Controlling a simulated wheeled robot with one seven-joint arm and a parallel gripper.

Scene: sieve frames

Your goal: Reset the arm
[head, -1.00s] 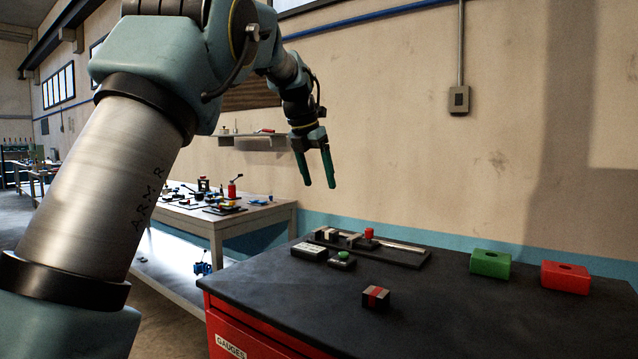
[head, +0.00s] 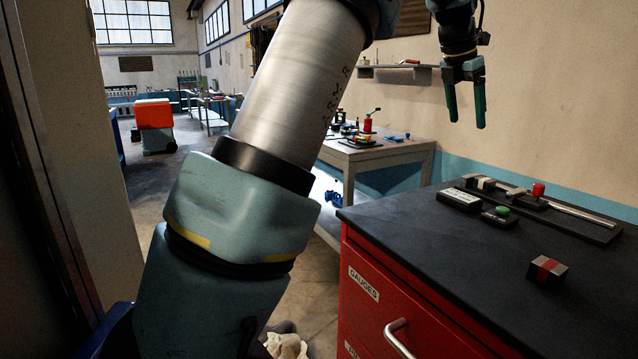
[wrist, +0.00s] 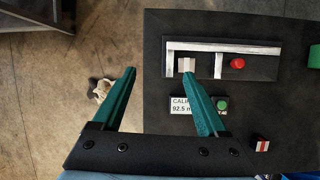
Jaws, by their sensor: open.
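My gripper (head: 466,101) hangs in the air in the head view, with its two green fingers apart and nothing between them. In the wrist view my gripper (wrist: 166,101) shows the same open fingers, over the floor and the left edge of the black bench top (wrist: 158,150). A gauge fixture with a red knob (head: 538,191) lies on the bench, apart from the fingers.
The red gauge cabinet (head: 372,295) stands at the right. A label block (head: 459,199) and a green button box (head: 500,216) lie by the fixture. A second workbench (head: 380,152) stands behind. A whitish rag (head: 287,345) lies on the floor.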

